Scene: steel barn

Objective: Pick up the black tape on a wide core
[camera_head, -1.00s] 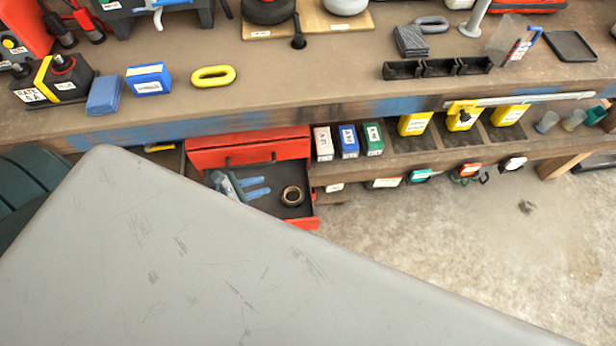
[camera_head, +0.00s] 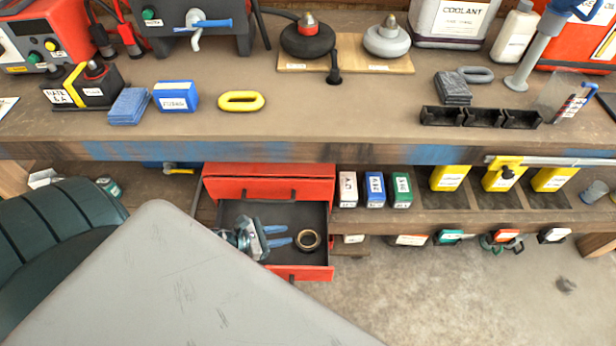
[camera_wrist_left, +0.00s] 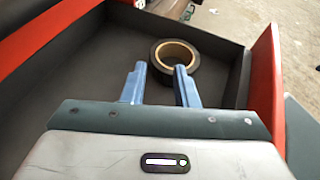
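The black tape on a wide core (camera_head: 308,240) lies flat in the open red drawer (camera_head: 318,215), toward its right side. It also shows in the left wrist view (camera_wrist_left: 192,54), a black ring around a tan core. My left gripper (camera_head: 291,236) is low over the drawer, just left of the tape, with its blue fingers pointing at it. In the left wrist view the fingers (camera_wrist_left: 160,68) are apart with nothing held between them. The right fingertip overlaps the tape's near edge in the picture; I cannot tell whether it touches. My right gripper is not in view.
The drawer walls (camera_wrist_left: 222,50) stand close around the gripper. The workbench (camera_head: 330,125) overhangs above, with a yellow link (camera_head: 241,101) and other items. Small boxes (camera_head: 375,190) and yellow bins (camera_head: 449,178) line the shelf at right. A scratched grey surface (camera_head: 170,290) fills the lower left foreground.

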